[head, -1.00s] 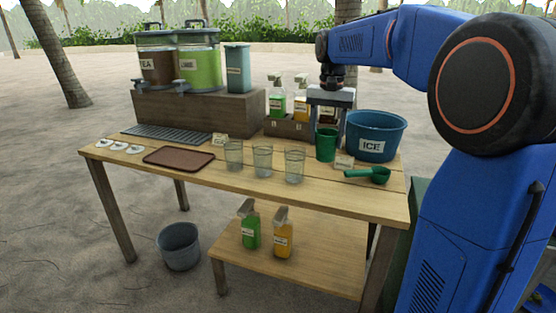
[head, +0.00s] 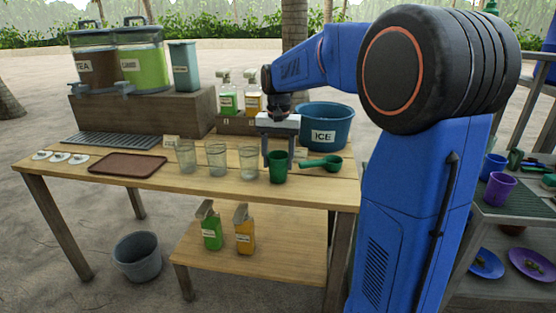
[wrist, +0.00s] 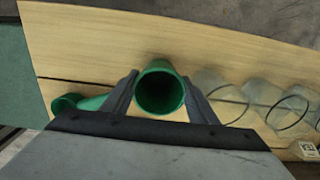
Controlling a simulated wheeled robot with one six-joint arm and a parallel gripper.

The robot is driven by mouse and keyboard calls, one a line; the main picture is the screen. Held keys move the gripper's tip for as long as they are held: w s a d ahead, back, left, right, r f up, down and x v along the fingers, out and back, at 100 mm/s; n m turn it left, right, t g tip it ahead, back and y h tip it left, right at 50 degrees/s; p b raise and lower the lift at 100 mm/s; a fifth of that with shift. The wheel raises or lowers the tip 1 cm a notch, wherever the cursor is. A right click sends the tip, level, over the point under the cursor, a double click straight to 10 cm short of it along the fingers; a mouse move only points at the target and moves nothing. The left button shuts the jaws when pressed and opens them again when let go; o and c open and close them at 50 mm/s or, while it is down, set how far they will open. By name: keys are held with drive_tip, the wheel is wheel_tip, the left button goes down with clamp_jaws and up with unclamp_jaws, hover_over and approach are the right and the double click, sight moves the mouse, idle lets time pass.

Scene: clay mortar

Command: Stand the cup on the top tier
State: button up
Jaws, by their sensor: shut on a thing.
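The green cup (head: 277,168) is upright between the fingers of my gripper (head: 280,156), at the front right of the wooden table. My gripper is shut on it. In the wrist view the cup (wrist: 160,88) shows its open mouth, with a finger on each side. I cannot tell whether its base touches the table. A tiered stand is partly in view at the right. Its upper tier (head: 508,208) has a dark green ribbed surface and carries a purple cup (head: 498,189) and a blue cup (head: 493,166). Part of the stand is hidden behind my arm.
Clear glasses (head: 217,160) stand left of the green cup. A green scoop (head: 322,163) and the blue ice bucket (head: 325,136) are to its right and behind. A lower tier (head: 490,292) holds a blue plate (head: 487,264) and a purple plate (head: 532,264).

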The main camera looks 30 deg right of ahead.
drive_tip(key=o, duration=0.8)
drive_tip(key=shift+f, duration=0.1)
drive_tip(key=shift+c, duration=0.2)
wheel_tip(320, 180, up, 12)
